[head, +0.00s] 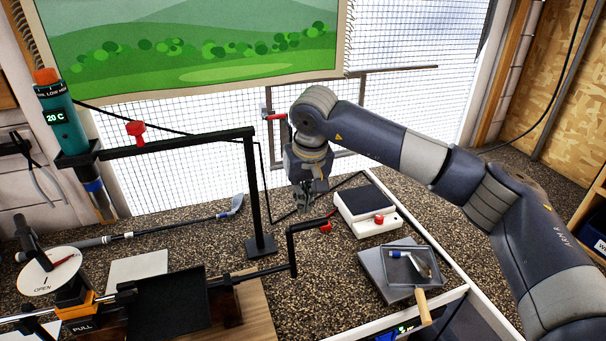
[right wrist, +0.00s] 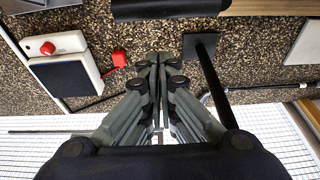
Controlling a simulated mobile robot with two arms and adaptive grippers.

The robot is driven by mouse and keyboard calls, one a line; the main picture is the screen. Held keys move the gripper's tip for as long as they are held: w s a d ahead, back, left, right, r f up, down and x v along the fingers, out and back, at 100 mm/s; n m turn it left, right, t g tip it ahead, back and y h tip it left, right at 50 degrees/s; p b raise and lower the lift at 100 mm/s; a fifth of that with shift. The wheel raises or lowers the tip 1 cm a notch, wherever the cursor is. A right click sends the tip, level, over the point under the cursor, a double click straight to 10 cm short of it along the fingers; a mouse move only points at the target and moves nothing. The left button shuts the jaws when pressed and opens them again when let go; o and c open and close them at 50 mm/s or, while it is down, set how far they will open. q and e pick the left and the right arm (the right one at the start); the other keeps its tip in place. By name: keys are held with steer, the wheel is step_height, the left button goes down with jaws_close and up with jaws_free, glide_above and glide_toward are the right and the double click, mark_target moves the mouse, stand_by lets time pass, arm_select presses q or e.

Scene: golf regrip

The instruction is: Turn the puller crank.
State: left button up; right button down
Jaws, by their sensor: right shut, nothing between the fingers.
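The black puller crank (head: 292,252) is at the right end of the puller rod, its arm upright and its grip pointing right. The puller (head: 80,320), labelled PULL, stands at the lower left. My right gripper (head: 304,206) is shut and empty, pointing down above the bench, behind the crank and apart from it. In the right wrist view my shut fingers (right wrist: 158,60) show in the middle, and a thick black bar (right wrist: 165,8), probably the crank grip, crosses the top edge. My left gripper is not in view.
A black post (head: 255,190) with a crossbar stands left of my right gripper. A white box (head: 365,226) with a red knob and a grey tray (head: 390,290) are to the right. A red piece (head: 326,227) is close to the crank grip. A golf club (head: 190,222) lies behind.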

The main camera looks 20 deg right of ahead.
steer(key=s, duration=0.1)
steer(key=s+p, duration=0.1)
steer(key=s, duration=0.1)
steer(key=shift+s+d+r, duration=0.1)
steer(key=shift+r, duration=0.2)
